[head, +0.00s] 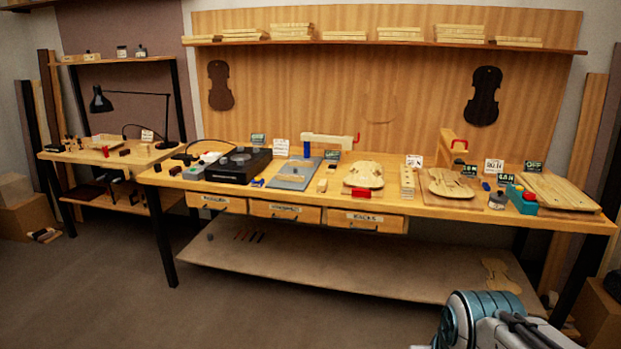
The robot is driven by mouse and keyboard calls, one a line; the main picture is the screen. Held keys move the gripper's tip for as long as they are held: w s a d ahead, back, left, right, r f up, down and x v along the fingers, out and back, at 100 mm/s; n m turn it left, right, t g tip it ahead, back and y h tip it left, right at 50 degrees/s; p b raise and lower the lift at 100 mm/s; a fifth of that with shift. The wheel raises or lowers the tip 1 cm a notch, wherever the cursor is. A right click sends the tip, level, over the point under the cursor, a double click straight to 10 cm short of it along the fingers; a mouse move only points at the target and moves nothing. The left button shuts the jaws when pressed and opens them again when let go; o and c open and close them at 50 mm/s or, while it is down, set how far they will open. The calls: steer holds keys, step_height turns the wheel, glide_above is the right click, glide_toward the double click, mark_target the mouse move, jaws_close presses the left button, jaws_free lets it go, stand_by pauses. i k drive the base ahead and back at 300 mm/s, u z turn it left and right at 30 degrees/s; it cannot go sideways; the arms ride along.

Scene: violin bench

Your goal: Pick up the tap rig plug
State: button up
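No piece is labelled clearly enough for me to tell which is the tap rig plug. A black box with a round disc on top (238,164) stands on the left part of the long bench. A dark cable and a white piece (210,157) lie beside it at the left. A small dark piece (175,170) lies near the bench's left end. A small blue piece (257,182) lies between the black box and a grey plate (294,174). Part of my arm shows at the bottom right, in front of the bench; I cannot make out my gripper's fingers.
The long bench (450,208) also carries violin plates (366,175), small signs, a red block (364,190) and a teal-and-red box (522,199). A side table with a black lamp (101,101) stands at the left. The floor (240,310) in front is clear.

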mark_target(188, 162)
steer(key=i, duration=2.2)
steer(key=u, duration=3.5)
steer(key=i, duration=0.95)
steer(key=z, duration=2.3)
